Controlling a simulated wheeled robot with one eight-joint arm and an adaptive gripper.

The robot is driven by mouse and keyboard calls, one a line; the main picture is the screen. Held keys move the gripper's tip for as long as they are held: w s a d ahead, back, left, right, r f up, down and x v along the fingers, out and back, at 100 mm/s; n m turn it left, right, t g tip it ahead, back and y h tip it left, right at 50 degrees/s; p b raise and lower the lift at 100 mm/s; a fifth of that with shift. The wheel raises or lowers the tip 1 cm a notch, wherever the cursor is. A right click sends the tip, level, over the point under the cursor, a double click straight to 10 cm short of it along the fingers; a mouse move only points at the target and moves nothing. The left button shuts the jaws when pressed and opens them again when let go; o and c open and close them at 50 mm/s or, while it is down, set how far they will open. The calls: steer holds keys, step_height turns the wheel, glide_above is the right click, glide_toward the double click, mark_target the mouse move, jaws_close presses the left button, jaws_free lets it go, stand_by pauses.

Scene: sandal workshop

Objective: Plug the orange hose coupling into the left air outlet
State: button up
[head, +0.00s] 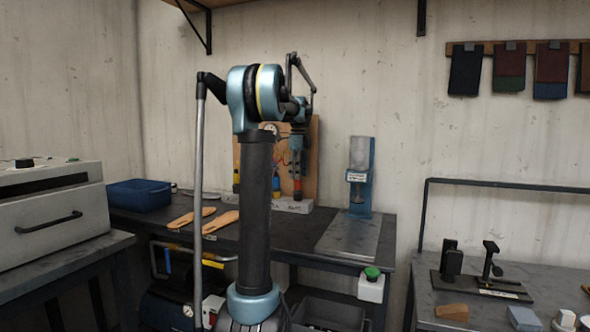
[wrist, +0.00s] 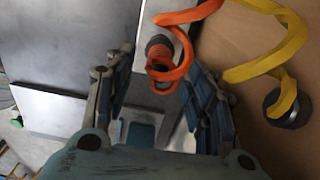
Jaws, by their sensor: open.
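The orange coupling (wrist: 160,58) shows in the wrist view, with an orange coiled hose (wrist: 190,15) attached. It stands at a pale block (wrist: 147,25). In the head view my gripper (head: 298,140) hangs in front of the wooden board (head: 312,160), above the grey block (head: 290,206). A gauge (head: 271,129) is on the board. The left air outlet is not clearly seen; my arm covers part of the board.
A yellow coiled hose (wrist: 290,45) and a dark round fitting (wrist: 288,108) lie to the right in the wrist view. On the bench are tan sole shapes (head: 215,224), a blue bin (head: 139,195) and a blue press (head: 360,180) on a grey plate (head: 345,240).

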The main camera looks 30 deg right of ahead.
steer(key=shift+f, duration=2.05)
steer(key=c, duration=1)
steer(key=shift+r, duration=0.1)
step_height(320, 180, up, 13)
stand_by(0.4)
